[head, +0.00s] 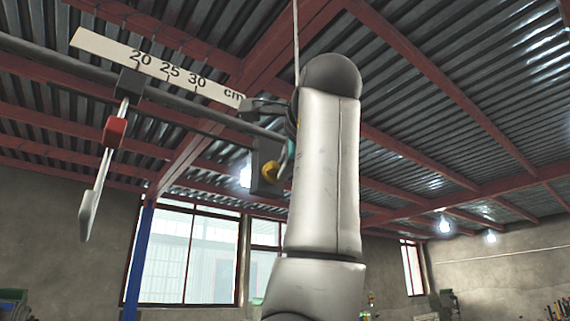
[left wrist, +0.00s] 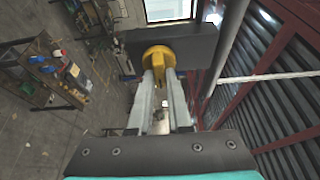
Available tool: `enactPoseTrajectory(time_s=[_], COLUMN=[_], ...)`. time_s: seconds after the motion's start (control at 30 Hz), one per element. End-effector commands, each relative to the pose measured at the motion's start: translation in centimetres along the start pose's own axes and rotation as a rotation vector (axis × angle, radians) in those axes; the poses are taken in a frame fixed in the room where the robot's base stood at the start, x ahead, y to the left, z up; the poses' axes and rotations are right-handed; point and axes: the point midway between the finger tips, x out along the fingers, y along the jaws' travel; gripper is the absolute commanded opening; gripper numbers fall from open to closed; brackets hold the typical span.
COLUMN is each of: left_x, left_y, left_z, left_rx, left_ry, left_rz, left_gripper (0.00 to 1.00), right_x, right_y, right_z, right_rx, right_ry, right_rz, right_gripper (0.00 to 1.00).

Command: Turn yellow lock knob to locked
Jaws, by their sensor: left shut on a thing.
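The yellow lock knob (head: 270,172) sits on a dark block (head: 265,152) below the grey rail, just left of my arm in the head view. In the left wrist view the yellow knob (left wrist: 158,60) shows straight ahead on a dark plate (left wrist: 195,46). My left gripper (left wrist: 159,80) has its two pale fingers on either side of the knob's raised grip and is shut on it. In the head view my arm link hides most of this gripper. No lock marking is readable. My right gripper is not in view.
A white ruler (head: 160,67) marked in cm runs along the grey rail (head: 190,113). A lever with a red block (head: 114,132) and grey handle (head: 89,213) hangs at left. Shelving (left wrist: 45,70) stands far below. The space right of my arm is open.

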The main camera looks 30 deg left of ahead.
Motion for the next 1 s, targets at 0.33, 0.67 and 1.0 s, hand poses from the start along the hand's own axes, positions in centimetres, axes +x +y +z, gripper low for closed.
enactPoseTrajectory(time_s=[0.33, 0.67, 1.0], left_x=[0.0, 0.0, -3.5], left_y=[0.0, 0.0, 0.2], left_z=[0.0, 0.0, 0.0], left_rx=[0.003, 0.001, 0.0], left_ry=[-0.001, 0.0, 0.001], left_rz=[0.0, 0.0, -0.005], left_gripper=[0.3, 0.47, 0.47], right_x=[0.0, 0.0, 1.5], right_y=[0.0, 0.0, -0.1], right_z=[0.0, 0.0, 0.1], right_rx=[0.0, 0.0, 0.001], right_ry=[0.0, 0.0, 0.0], right_rz=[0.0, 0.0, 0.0], right_gripper=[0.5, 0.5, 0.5])
